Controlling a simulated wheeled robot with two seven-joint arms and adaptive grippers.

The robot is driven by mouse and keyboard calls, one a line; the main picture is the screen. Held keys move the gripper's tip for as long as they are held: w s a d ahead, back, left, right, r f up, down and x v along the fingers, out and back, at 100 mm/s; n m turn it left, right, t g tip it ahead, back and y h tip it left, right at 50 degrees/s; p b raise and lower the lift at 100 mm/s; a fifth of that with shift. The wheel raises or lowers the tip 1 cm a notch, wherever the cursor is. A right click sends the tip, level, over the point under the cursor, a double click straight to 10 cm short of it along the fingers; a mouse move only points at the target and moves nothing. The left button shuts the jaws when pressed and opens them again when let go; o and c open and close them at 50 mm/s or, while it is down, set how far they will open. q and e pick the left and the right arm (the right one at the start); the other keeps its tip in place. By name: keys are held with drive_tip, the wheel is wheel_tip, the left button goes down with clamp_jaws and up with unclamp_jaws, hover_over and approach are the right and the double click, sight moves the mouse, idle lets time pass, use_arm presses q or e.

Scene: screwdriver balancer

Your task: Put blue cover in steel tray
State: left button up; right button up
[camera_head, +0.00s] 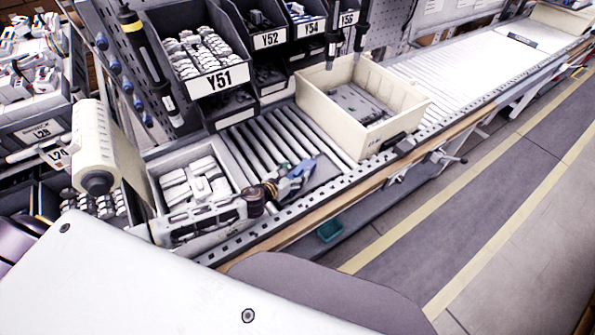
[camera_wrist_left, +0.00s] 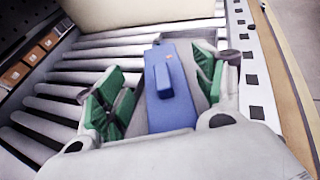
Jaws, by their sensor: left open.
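The blue cover (camera_head: 302,168) lies on the roller conveyor, just in front of the beige bin. In the left wrist view the blue cover (camera_wrist_left: 160,105) is a flat blue piece with a raised bar on top. My left gripper (camera_head: 284,182) is over it. In the wrist view its green fingertips (camera_wrist_left: 155,90) are apart, one on each side of the cover, with gaps visible. The cover's near end is hidden by the gripper body. A grey flat surface (camera_head: 325,172) shows beside the cover; I cannot tell if this is the steel tray. My right gripper is not in view.
A beige bin (camera_head: 337,117) holding grey-green boards stands behind the cover on the rollers. A grey box of white parts (camera_head: 225,158) stands to the left. Shelf bins, such as Y51 (camera_head: 219,81), and hanging tools (camera_head: 148,58) border the back. Rollers further right are clear.

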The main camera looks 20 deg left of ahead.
use_arm(q)
drive_tip(key=shift+v, duration=2.3)
drive_tip(key=shift+s+d+f, duration=0.1)
